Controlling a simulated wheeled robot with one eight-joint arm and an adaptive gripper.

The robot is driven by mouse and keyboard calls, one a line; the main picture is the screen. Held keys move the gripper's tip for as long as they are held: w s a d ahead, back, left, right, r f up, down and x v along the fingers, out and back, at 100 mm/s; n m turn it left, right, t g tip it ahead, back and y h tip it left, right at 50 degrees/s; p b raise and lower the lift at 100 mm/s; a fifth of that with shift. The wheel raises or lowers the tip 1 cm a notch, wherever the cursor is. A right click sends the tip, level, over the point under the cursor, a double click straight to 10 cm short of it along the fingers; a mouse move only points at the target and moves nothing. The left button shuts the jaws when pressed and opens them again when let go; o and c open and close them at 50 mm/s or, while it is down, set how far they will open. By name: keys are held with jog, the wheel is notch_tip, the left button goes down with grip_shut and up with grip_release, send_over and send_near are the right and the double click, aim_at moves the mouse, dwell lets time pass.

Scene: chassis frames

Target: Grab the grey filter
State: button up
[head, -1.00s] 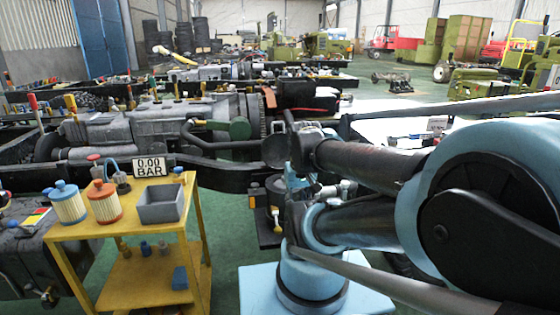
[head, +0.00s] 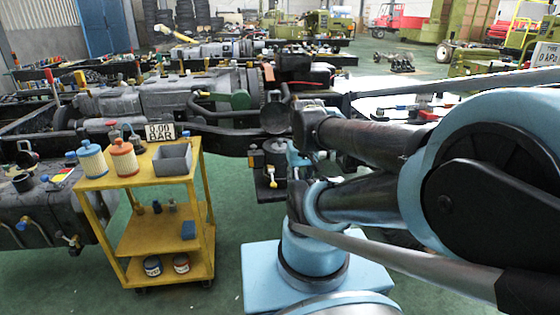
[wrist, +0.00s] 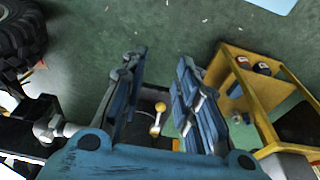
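A dark grey canister (head: 275,153), which may be the grey filter, hangs at the side of the chassis frame. A yellow-handled valve (head: 272,178) sits just below it. My gripper (wrist: 160,62) is open in the wrist view, with its two blue fingers apart and nothing held. The yellow handle shows between the fingers in the wrist view (wrist: 157,119), over a dark part I cannot clearly identify. In the head view my gripper is largely hidden by my arm, close to the right of the canister.
A yellow cart (head: 205,190) stands left of my arm. A tyre (wrist: 22,38) shows in the wrist view. Green floor is open between.

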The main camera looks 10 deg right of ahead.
jog(key=shift+o, duration=0.6)
jog(key=shift+o, duration=1.2)
jog(key=shift+s+r, duration=0.2)
jog(key=shift+s, duration=0.05)
notch_tip(320, 180, up, 14)
jog(key=n+g, duration=0.2)
jog(key=n, duration=0.7)
send_over(280, 139)
jog(key=f, duration=1.1)
jog(key=shift+s+d+f, duration=0.15)
jog(key=shift+s+f, duration=0.05)
jog(key=shift+w+a+f, duration=0.1)
jog(key=shift+f, duration=1.25)
jog(key=shift+w+a+f, duration=0.1)
jog(key=shift+f, duration=1.25)
